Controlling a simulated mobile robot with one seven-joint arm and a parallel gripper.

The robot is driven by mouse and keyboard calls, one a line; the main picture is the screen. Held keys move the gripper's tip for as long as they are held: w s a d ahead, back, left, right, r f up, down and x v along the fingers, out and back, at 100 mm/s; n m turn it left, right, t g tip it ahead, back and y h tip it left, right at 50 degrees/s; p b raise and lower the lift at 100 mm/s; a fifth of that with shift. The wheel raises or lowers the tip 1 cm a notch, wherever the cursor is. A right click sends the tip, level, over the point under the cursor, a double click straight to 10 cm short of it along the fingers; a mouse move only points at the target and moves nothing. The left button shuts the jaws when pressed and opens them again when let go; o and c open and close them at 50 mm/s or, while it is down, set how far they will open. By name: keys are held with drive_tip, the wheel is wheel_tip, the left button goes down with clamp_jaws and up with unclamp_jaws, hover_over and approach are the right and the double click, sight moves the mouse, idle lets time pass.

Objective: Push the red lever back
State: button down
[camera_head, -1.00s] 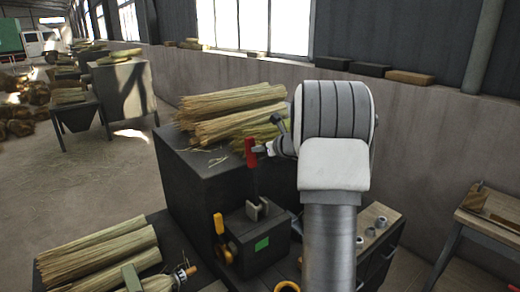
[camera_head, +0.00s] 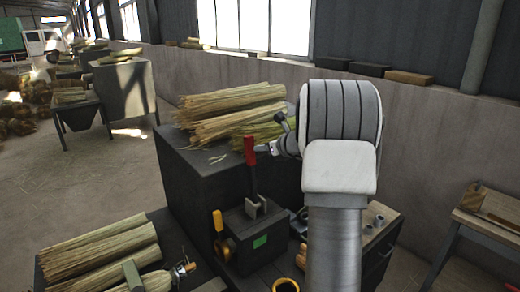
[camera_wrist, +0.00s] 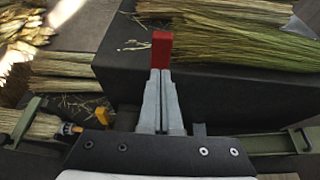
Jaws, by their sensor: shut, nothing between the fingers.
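The red lever (camera_head: 250,151) stands upright on its dark shaft, above a metal bracket on the dark machine box (camera_head: 247,240) with a green label. In the wrist view the red lever (camera_wrist: 162,49) shows right at the tips of my gripper (camera_wrist: 160,74). My gripper is shut with its two fingers together and nothing between them. In the head view my gripper (camera_head: 262,149) points left, its tips at the right side of the red handle. They look in contact or very close; I cannot tell which.
Straw bundles (camera_head: 231,111) lie on the dark cabinet (camera_head: 215,163) behind the lever. A yellow-handled lever (camera_head: 218,222) stands left of the box. More straw bundles (camera_head: 100,247) lie at the front left. A wooden-topped stand (camera_head: 385,218) is at the right.

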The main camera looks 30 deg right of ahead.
drive_tip(key=s+r, duration=0.7)
drive_tip(key=r, duration=0.1)
drive_tip(key=shift+s+d, duration=0.25)
drive_tip(key=shift+d, duration=0.2)
drive_tip(key=shift+a+f, duration=0.1)
